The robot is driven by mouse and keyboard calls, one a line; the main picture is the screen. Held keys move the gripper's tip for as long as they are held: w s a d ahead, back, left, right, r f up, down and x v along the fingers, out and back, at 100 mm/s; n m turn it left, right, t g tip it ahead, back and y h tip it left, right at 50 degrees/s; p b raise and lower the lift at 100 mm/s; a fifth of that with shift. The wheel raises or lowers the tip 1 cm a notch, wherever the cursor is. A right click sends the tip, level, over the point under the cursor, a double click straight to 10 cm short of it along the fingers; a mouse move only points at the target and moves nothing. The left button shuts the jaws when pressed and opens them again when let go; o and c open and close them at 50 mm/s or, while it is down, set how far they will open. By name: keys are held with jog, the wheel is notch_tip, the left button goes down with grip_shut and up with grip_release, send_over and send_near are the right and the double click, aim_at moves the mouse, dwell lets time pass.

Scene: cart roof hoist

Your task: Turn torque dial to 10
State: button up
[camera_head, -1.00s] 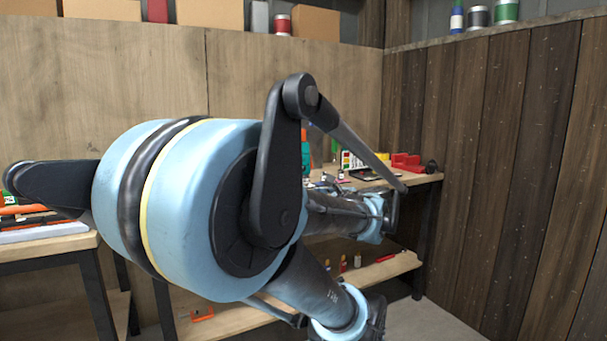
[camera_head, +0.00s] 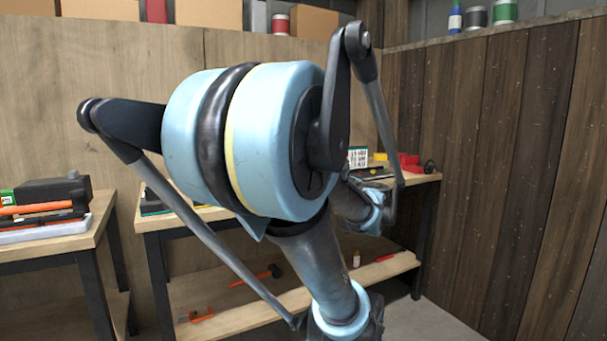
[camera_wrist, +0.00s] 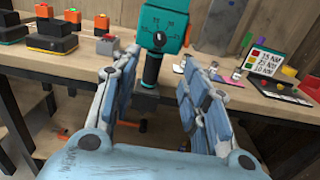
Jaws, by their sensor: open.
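I take this to be the torque dial; the exact setting is too small to read. My gripper (camera_wrist: 142,72) is open and empty, its two blue-grey fingers spread on either side of the stem's lower part, nearer the camera. I cannot tell any contact. A small sign (camera_wrist: 270,62) with coloured squares and torque values stands on the bench to the right. In the head view my arm hides the dial.
Black boxes with orange and green tops (camera_wrist: 58,38) and a red-button box (camera_wrist: 108,45) stand left on the bench. Small bottles and a black mat lie right. In the head view, the bench's lower shelf (camera_head: 240,305) holds a hammer and orange tool; a wooden wall closes the right.

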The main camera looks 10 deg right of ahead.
jog(key=x, duration=1.3)
jog(key=shift+w, duration=0.15)
jog(key=shift+c, duration=0.6)
grip_shut()
